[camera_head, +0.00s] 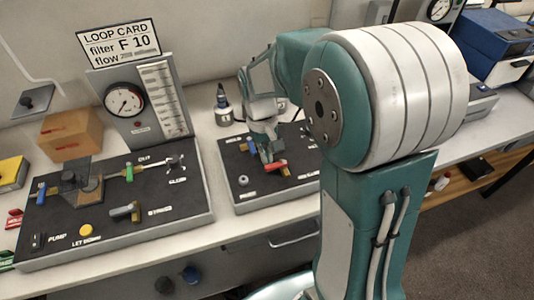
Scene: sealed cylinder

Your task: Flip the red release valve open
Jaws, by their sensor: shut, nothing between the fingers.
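The red release valve handle (274,165) sits on the smaller dark panel (246,195) in the middle of the bench. My gripper (268,155) is lowered at this handle, with its fingertips at or very close to it. I cannot tell whether they touch. The fingers are shut and hold nothing. A yellow-tan part shows just under the red handle's right end. A blue piece (250,148) stands beside the gripper on the same panel. My arm hides the panel's right side.
A larger dark panel (120,225) with a gauge (123,101), a yellow button (86,229) and green and blue handles lies to the left. A cardboard box (70,135) stands behind it. A dark-topped bottle (222,105) stands behind the small panel.

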